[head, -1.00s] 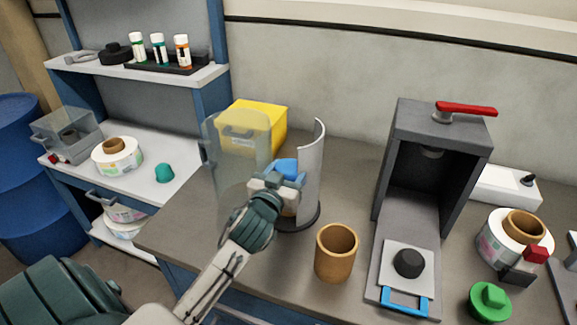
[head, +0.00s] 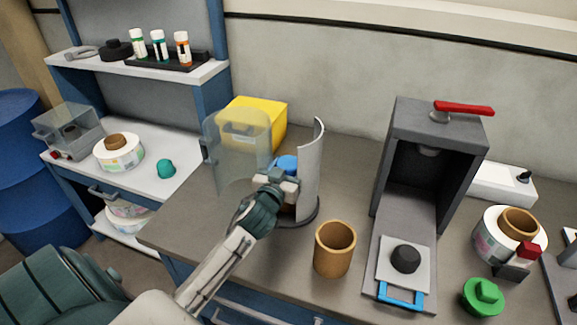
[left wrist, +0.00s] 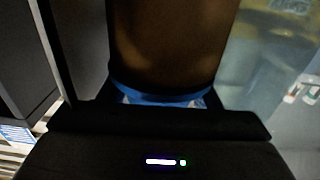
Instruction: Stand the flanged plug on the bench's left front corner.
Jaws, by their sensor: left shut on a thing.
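The green piece with a round flange and a raised knob, which looks like the flanged plug (head: 484,297), stands at the right front in the head view. The grey-brown bench (head: 190,222) has its left front corner bare. My left gripper (head: 283,184) is inside a curved guard (head: 311,170), shut on a brown cylinder with a blue top (head: 286,162). In the left wrist view the brown cylinder (left wrist: 172,45) fills the middle, with a blue band near the fingers. The gripper hides much of it in the head view. My right gripper is out of view.
A brown cup (head: 334,250) stands right of the guard. A dark press with a red handle (head: 464,108) stands beyond it. A yellow box (head: 262,110) is behind. A clear shield (head: 238,150) is at the guard's left. A teal dome (head: 166,169) sits on the side shelf.

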